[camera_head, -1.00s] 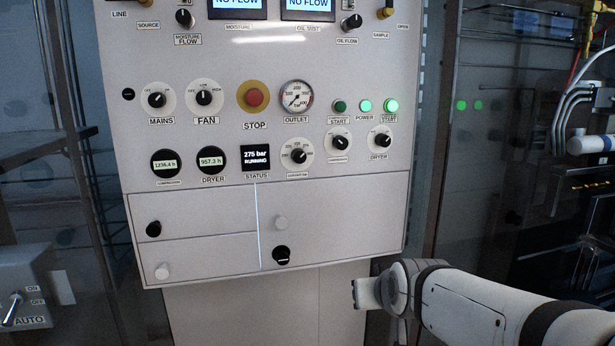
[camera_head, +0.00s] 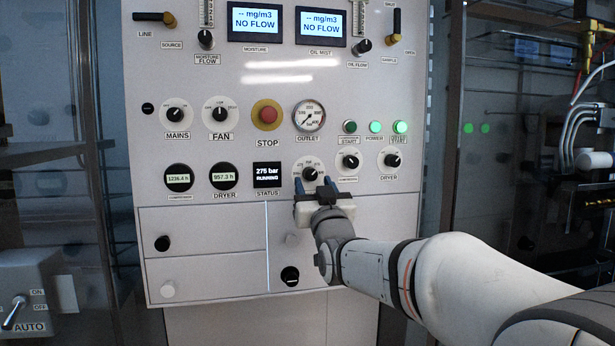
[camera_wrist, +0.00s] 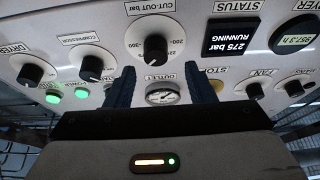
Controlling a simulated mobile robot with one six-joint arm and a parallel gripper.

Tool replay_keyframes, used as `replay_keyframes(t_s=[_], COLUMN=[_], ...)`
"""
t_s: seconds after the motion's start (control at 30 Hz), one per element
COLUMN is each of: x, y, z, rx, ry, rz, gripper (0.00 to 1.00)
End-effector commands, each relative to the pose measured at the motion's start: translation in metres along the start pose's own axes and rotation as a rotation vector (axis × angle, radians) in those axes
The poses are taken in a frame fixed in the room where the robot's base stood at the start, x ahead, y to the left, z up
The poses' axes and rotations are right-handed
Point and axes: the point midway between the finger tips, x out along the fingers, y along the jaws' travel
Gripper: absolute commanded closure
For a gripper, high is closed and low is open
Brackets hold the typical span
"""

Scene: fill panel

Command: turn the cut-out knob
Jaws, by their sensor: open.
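The cut-out knob (camera_head: 310,174) is a round black knob on a white dial, right of the status screen. In the wrist view, where the panel appears upside down, the cut-out knob (camera_wrist: 155,47) lies under the label "CUT-OUT bar". My gripper (camera_head: 312,185) is at the dial's lower edge in the head view, with its blue fingers spread. In the wrist view my gripper (camera_wrist: 159,76) is open, with the knob between and just beyond its fingertips. No contact shows. The status screen (camera_head: 267,175) reads 275 bar, RUNNING.
The compressor knob (camera_head: 350,161) and dryer knob (camera_head: 392,160) are close on the right. The outlet gauge (camera_head: 309,116) and red stop button (camera_head: 267,115) are above. Drawers (camera_head: 205,228) with small knobs lie below.

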Motion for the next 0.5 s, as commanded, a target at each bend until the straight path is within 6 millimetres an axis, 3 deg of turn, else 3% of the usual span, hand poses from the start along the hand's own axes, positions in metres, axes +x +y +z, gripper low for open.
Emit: replay_keyframes(t_s=[0.2,0.5], x=[0.024,0.024], y=[-0.001,-0.007], z=[0.000,-0.005], rx=[-0.001,-0.005], ry=[-0.002,0.003], rz=[0.000,-0.003], gripper=[0.51,0.51])
